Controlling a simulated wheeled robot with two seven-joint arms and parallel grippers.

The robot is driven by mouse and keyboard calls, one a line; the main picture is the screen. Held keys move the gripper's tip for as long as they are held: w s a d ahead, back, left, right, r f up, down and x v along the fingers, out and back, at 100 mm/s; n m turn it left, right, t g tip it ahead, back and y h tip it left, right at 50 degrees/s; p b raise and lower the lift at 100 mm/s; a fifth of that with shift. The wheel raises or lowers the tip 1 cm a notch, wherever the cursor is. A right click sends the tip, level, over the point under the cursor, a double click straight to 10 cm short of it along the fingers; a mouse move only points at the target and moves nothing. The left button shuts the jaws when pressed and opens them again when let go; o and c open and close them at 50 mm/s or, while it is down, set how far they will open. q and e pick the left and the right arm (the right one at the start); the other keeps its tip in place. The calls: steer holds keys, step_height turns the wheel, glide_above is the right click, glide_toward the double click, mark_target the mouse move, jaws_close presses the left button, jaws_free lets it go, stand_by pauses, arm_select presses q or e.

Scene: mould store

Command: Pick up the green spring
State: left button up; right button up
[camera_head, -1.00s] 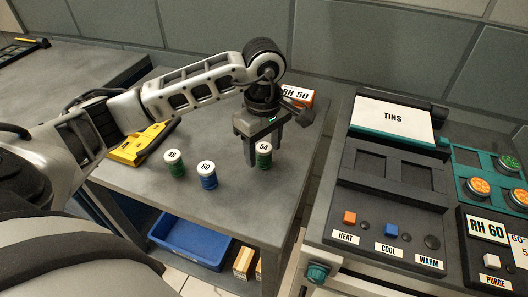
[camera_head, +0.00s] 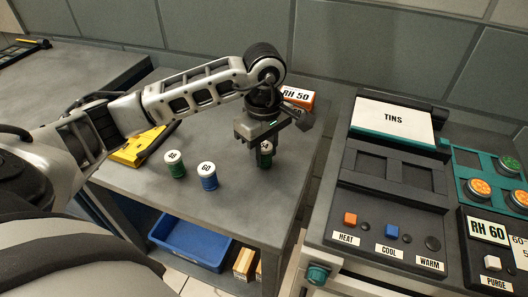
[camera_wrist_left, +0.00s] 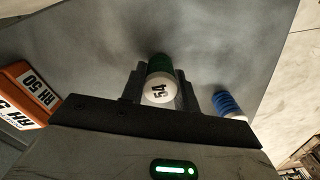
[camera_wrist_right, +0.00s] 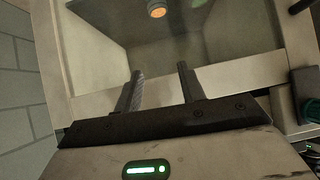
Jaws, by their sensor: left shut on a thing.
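One green spring (camera_head: 266,157) with a white top marked 54 stands on the grey bench, partly hidden by my left gripper (camera_head: 262,150). In the left wrist view the same spring (camera_wrist_left: 160,66) sits between the two fingers, which are shut on it. It appears upright, and I cannot tell whether it is off the bench. A second green spring (camera_head: 176,170), its number hard to read, stands upright to the left. My right gripper (camera_wrist_right: 160,85) shows only in its own wrist view, with its fingers apart and nothing between them.
A blue spring (camera_head: 207,178) marked 60 stands between the green ones. An orange RH 50 box (camera_head: 298,97) is behind my left gripper. A yellow object (camera_head: 135,148) lies at the left. A control panel (camera_head: 385,180) is on the right.

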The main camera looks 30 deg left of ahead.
arm_select(q)
step_height(320, 180, up, 3)
steer(key=shift+w+f+b, duration=0.1)
steer(key=shift+f+b, duration=0.1)
steer(key=shift+b, duration=0.2)
steer(key=s+d+r, duration=0.9)
steer(key=s+d, duration=0.1)
steer(key=shift+r, duration=0.4)
